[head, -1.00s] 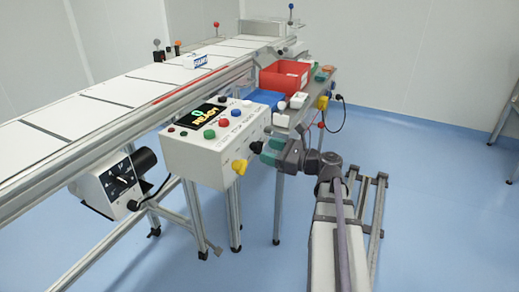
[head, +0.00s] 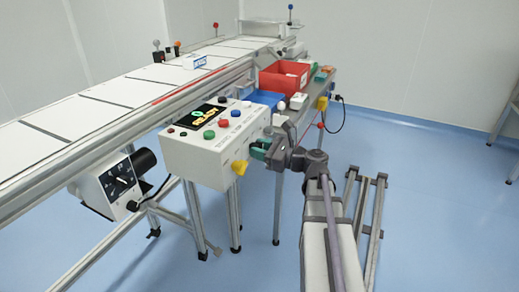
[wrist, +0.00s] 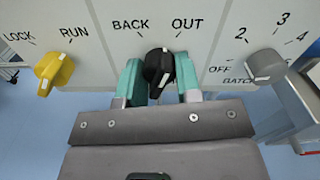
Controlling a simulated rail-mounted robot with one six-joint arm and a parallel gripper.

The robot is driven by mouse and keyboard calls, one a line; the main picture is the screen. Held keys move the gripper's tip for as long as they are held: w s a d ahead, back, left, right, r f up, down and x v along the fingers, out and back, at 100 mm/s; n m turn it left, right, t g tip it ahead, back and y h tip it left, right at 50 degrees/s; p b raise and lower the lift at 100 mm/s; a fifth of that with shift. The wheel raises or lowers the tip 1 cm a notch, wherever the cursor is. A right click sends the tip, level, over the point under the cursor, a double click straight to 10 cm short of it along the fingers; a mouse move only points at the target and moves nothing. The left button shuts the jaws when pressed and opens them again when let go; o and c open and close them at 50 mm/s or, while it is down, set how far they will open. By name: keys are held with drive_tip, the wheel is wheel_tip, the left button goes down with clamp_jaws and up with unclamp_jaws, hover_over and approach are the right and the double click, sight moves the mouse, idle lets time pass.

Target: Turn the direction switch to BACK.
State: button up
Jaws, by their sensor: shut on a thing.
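The direction switch (wrist: 158,66) is a black knob in the wrist view, below the labels BACK and OUT on a white panel face. My gripper (wrist: 160,85) has one teal finger on each side of the knob and is shut on it. I cannot tell for sure which label the knob points to. In the head view my gripper (head: 262,150) is at the right end of the white control box (head: 205,155), and its fingers and arm largely hide the switch.
A red bin (head: 285,76) and a blue bin (head: 268,98) stand behind. The conveyor (head: 100,95) runs along the left. Open floor lies to the right.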

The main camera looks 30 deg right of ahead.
idle(0.4)
drive_tip(key=n, duration=0.3)
drive_tip(key=shift+n, duration=0.3)
drive_tip(key=n, duration=0.3)
drive_tip(key=shift+n, duration=0.3)
drive_tip(key=n, duration=0.3)
drive_tip(key=shift+n, duration=0.3)
drive_tip(key=shift+o, duration=0.6)
drive_tip(key=shift+n, duration=1.5)
drive_tip(key=o, duration=0.8)
drive_tip(key=v, duration=1)
drive_tip(key=shift+s+d, duration=0.3)
